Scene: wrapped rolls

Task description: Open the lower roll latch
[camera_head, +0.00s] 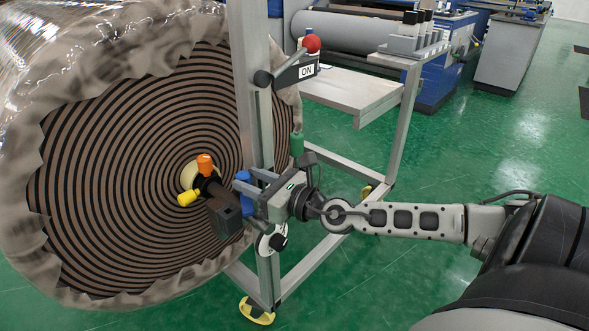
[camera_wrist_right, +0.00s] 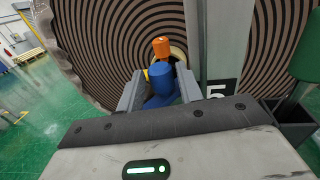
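The lower roll latch is on the metal post at the big roll's core. It has a dark block (camera_head: 225,212), an orange knob (camera_head: 204,164), a yellow knob (camera_head: 187,198) and a blue handle (camera_head: 242,178). My right gripper (camera_head: 248,184) reaches in from the right at this post. In the right wrist view the blue handle (camera_wrist_right: 160,78) stands between its two spread fingers, with the orange knob (camera_wrist_right: 161,46) behind. The fingers look apart, and I see no clear grip on the handle. My left gripper is out of view.
The wrapped roll (camera_head: 110,170) fills the left side. The metal post (camera_head: 252,90) carries a lever with a red ball (camera_head: 312,43) and an "ON" label (camera_head: 306,71). A green handle (camera_head: 297,143) is near my right wrist. Green floor lies open at the right.

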